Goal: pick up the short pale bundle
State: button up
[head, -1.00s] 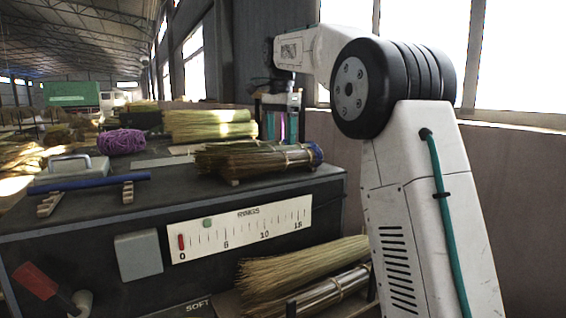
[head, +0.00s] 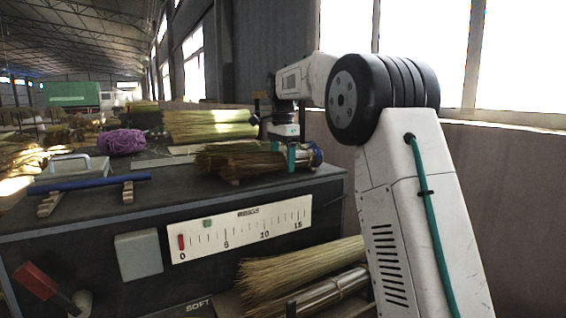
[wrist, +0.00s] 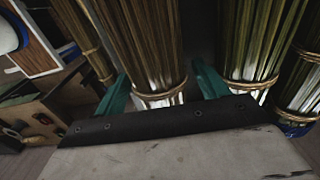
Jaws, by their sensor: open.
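Several tied straw bundles (head: 235,159) lie on the dark bench top, their tied ends toward the right. My gripper (head: 303,156) is at these tied ends, its teal fingers pointing down. In the wrist view my gripper (wrist: 162,90) is open. A tan bundle (wrist: 150,45) with a cord tie and pale lower end lies between the fingers, with visible gaps on both sides. Greener bundles (wrist: 255,45) lie right of the right finger, and a thin bundle (wrist: 85,35) lies left of the left finger. I cannot tell for certain which bundle is the short pale one.
A paler stack of straw (head: 210,125) lies behind on the bench. A purple twine ball (head: 121,142), a grey box (head: 70,168) and a blue bar (head: 92,184) are at left. More bundles (head: 300,270) lie on the shelf below.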

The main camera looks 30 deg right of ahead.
jog(key=c, duration=1.1)
jog(key=shift+r, duration=0.1)
jog(key=shift+r, duration=1.8)
jog(key=s+a, duration=0.3)
jog(key=s, duration=0.1)
jog(key=s+a, duration=0.2)
jog(key=s, duration=0.3)
jog(key=s+a+r, duration=0.1)
jog(key=s+a, duration=0.2)
jog(key=s, duration=0.1)
jog(key=shift+s+a+r, duration=0.1)
jog(key=shift+s+a, duration=0.2)
